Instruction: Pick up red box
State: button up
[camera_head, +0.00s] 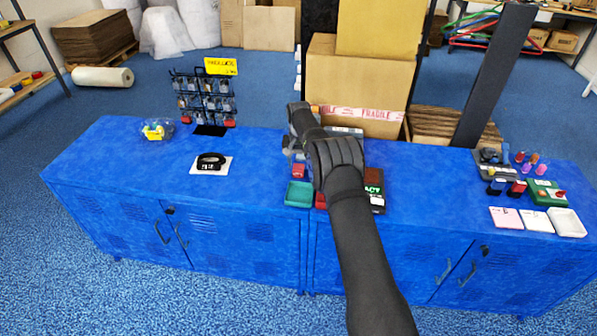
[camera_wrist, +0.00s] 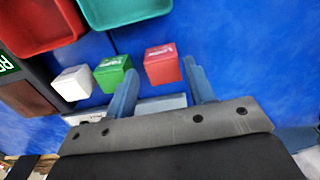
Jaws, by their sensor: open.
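The red box (camera_wrist: 162,66) is a small cube with white lettering on the blue counter. In the wrist view it sits between the tips of my gripper (camera_wrist: 159,67), which is open with a finger on each side. I cannot tell whether the left finger touches the box. The red box also shows in the head view (camera_head: 299,171), just in front of my gripper, whose fingers are mostly hidden there by my arm.
A green box (camera_wrist: 113,74) stands just left of the left finger, with a white box (camera_wrist: 73,83) beyond it. A green tray (camera_wrist: 125,8) and a red tray (camera_wrist: 38,22) lie close by. A wire rack (camera_head: 204,95) stands on the counter's left half.

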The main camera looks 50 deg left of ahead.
aim_at(298, 168)
notch_tip(298, 168, down, 4)
jog(key=shift+f, duration=0.1)
jog(key=c, duration=0.7)
jog(key=shift+c, duration=0.6)
